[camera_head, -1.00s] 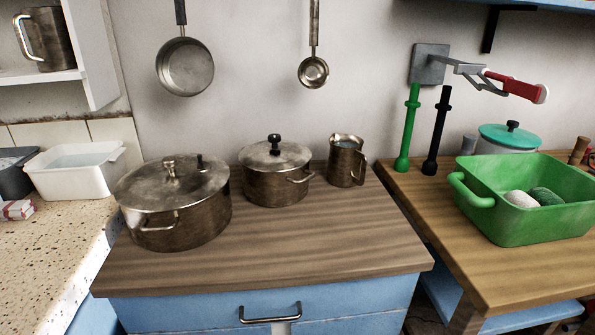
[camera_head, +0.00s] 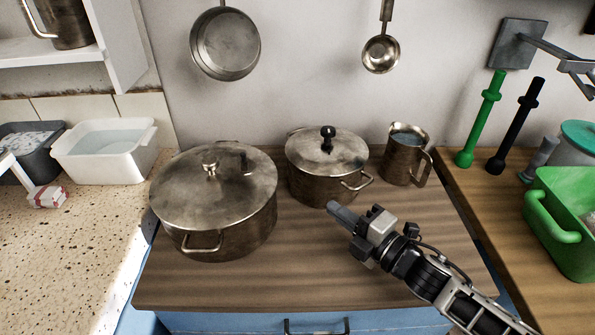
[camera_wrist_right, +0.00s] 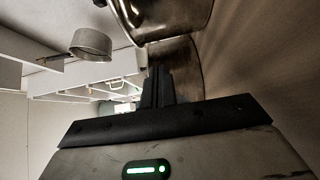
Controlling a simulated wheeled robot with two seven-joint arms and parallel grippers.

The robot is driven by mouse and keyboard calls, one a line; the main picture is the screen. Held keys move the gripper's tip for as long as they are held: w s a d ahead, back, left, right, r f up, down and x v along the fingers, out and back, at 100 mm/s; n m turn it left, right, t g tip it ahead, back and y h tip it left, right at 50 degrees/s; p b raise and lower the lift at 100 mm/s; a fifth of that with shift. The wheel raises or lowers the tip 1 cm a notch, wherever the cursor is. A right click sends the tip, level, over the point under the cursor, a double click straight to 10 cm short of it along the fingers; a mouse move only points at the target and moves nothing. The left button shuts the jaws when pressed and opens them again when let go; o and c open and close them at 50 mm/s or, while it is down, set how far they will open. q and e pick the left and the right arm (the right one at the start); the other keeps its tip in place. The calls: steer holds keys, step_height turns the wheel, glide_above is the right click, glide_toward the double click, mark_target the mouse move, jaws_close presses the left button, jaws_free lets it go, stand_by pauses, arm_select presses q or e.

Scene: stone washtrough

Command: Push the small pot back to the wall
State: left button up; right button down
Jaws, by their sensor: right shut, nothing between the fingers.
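The small pot (camera_head: 318,183) is a lidded metal pot with a black knob, standing on the wooden worktop between the large pot and the jug. A strip of wood shows behind it toward the wall. My right gripper (camera_head: 340,212) is shut and empty. Its tip is right at the front base of the small pot; I cannot tell whether it touches. In the right wrist view the shut fingers (camera_wrist_right: 158,86) point at curved metal surfaces close ahead. My left gripper is not in view.
The large lidded pot (camera_head: 220,222) stands left of the small pot, and a metal jug (camera_head: 401,163) stands to its right. A pan (camera_head: 225,45) and a ladle (camera_head: 381,54) hang on the wall above. The worktop (camera_head: 290,275) is clear in front.

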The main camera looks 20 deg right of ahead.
mark_target(335, 185)
steer(key=x, duration=0.4)
steer(key=p+x, duration=0.1)
steer(key=x, duration=0.2)
steer(key=shift+w+a+r, duration=0.2)
steer(key=shift+w+a, duration=0.05)
steer(key=shift+a, duration=0.1)
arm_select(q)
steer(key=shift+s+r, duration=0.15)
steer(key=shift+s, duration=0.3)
arm_select(e)
steer(key=shift+w+a+f, duration=0.1)
steer(key=shift+w+a, duration=0.2)
steer(key=shift+w, duration=0.35)
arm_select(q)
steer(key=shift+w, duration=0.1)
arm_select(e)
steer(key=shift+d, duration=0.15)
steer(key=d, duration=0.5)
steer(key=shift+w+d, duration=0.15)
steer(key=shift+w, duration=0.2)
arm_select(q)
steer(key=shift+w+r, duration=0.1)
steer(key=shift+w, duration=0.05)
